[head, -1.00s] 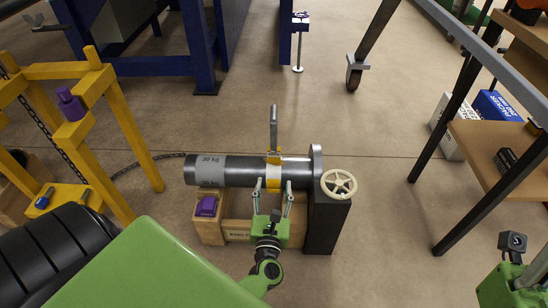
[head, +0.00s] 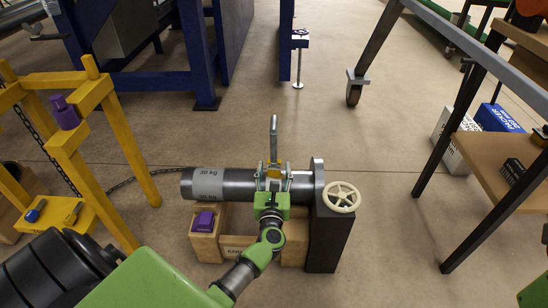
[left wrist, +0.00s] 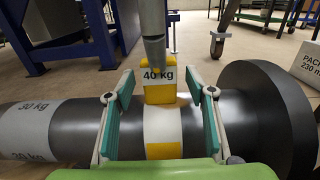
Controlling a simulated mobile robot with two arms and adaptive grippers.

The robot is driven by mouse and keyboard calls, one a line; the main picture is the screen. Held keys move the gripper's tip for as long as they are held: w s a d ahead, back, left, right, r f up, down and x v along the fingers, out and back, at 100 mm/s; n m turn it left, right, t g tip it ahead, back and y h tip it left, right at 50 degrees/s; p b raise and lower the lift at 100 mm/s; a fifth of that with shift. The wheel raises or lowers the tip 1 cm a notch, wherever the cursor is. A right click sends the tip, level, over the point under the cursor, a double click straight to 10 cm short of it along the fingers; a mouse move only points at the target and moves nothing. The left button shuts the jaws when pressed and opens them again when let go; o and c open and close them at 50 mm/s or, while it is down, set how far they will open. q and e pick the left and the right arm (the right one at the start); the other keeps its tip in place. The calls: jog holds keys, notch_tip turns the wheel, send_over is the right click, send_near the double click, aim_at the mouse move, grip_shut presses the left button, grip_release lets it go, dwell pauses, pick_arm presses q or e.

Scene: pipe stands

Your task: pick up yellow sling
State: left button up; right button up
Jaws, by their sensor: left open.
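The yellow sling (head: 274,172) is wrapped around the dark pipe (head: 236,186). In the left wrist view the sling (left wrist: 164,150) has a white band and a yellow block marked 40 kg on top, with a grey metal bar (left wrist: 153,25) standing up from it. My left gripper (head: 274,166) is open, its fingers over the pipe on either side of the sling. In the left wrist view the gripper (left wrist: 160,88) shows a gap between each finger and the sling. No right gripper fingers are in view.
The pipe lies on a wooden stand (head: 206,246) and a dark block (head: 328,236). A cream handwheel (head: 342,196) and a purple piece (head: 204,219) sit there. A yellow frame (head: 124,150) stands left, a table (head: 478,150) right.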

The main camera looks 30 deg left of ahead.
pick_arm(q)
jog(key=shift+w+a, duration=0.4)
jog(key=shift+w, duration=0.2)
grip_shut()
jog(key=shift+r, duration=0.1)
jog(key=shift+r, duration=0.1)
